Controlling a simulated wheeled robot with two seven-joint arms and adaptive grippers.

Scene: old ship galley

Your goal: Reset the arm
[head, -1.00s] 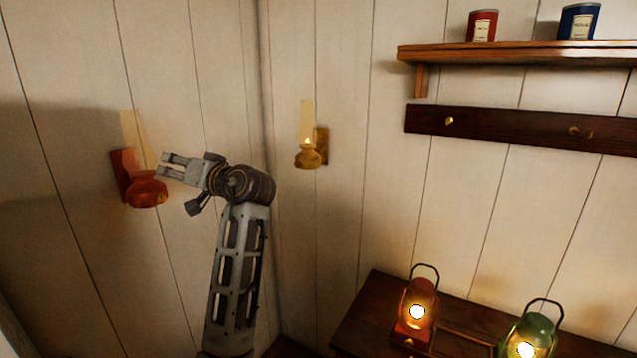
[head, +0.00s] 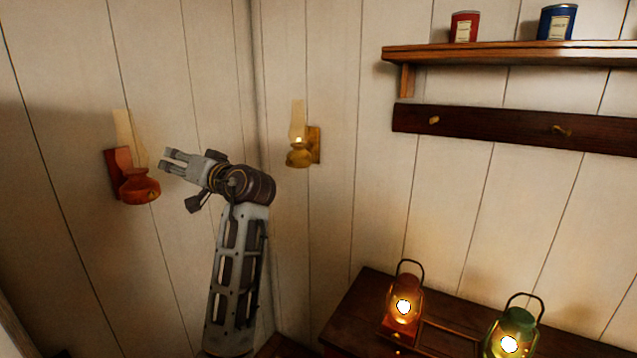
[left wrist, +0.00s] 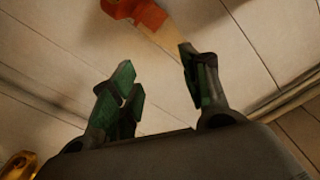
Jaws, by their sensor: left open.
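My left gripper (head: 172,164) is raised in front of the white plank wall, with its fingers pointing left. It is open and nothing shows between its fingers. The red wall lamp (head: 139,187) is just left of the fingertips in the head view; I cannot tell the exact gap. In the left wrist view, the open fingers (left wrist: 158,82) show with the red lamp (left wrist: 133,10) beyond them at the top. My right gripper is in neither view.
A brass wall lamp (head: 299,155) hangs right of my left arm. A dark wooden table (head: 352,312) at lower right holds a lit orange lantern (head: 403,303) and a lit green lantern (head: 512,338). Above are a peg rail (head: 485,127) and a shelf (head: 500,54) with a red can (head: 463,27) and a blue can (head: 557,23).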

